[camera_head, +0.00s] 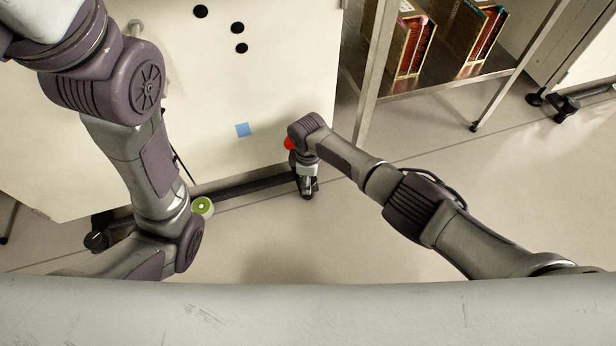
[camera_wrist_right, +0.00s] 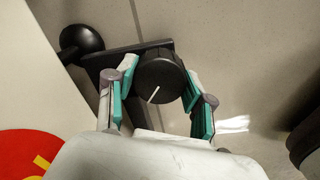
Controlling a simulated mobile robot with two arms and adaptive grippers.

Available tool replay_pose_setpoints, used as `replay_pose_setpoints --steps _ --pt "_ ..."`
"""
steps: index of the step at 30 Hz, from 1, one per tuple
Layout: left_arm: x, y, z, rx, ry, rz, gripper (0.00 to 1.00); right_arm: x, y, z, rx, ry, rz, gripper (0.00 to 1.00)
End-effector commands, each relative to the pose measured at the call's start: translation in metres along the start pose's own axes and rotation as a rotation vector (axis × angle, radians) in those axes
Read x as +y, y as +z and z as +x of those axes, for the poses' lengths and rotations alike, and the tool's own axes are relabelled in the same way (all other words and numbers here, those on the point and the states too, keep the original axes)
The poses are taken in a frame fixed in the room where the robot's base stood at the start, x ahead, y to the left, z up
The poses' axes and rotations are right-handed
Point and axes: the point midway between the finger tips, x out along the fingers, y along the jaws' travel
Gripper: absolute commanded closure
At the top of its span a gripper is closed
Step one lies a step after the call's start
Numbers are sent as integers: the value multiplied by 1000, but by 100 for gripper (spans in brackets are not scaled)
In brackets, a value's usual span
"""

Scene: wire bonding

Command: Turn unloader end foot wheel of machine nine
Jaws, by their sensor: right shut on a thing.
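The foot wheel (camera_wrist_right: 158,72) is a round black knob with a white line on its face, on a dark bracket (camera_wrist_right: 108,60) at the foot of the pale machine (camera_head: 270,90). My right gripper (camera_wrist_right: 160,84) is shut on the wheel, with one teal-padded finger on either side of it. In the head view my right gripper (camera_head: 308,186) is low beside the machine's bottom corner, and the wheel is hard to make out there. My left arm hangs at the left, and its gripper does not show.
A dark base bar (camera_head: 250,188) runs along the machine's bottom edge, with a black foot part (camera_head: 97,240) at its left end. A metal rack (camera_head: 445,88) with magazines stands at the upper right. A black ball-shaped part (camera_wrist_right: 82,42) is near the bracket. Open floor (camera_head: 340,240) lies in front.

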Motion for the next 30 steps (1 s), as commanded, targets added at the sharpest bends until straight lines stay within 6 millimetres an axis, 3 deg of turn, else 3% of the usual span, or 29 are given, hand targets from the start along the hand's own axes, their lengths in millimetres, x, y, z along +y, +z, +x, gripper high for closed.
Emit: replay_pose_setpoints --steps 10,26,27,30 --pt "0 3 -3 -16 -4 -2 22 -1 -1 0 3 -2 -140 82" --pt "0 4 -3 -15 -3 -2 22 -1 -2 0 4 -2 -163 82" --pt "0 3 -3 -15 -3 -2 22 -1 -2 0 4 -2 -163 44" --pt "0 3 -3 -13 -2 -2 22 -1 -2 0 3 -1 -163 27"
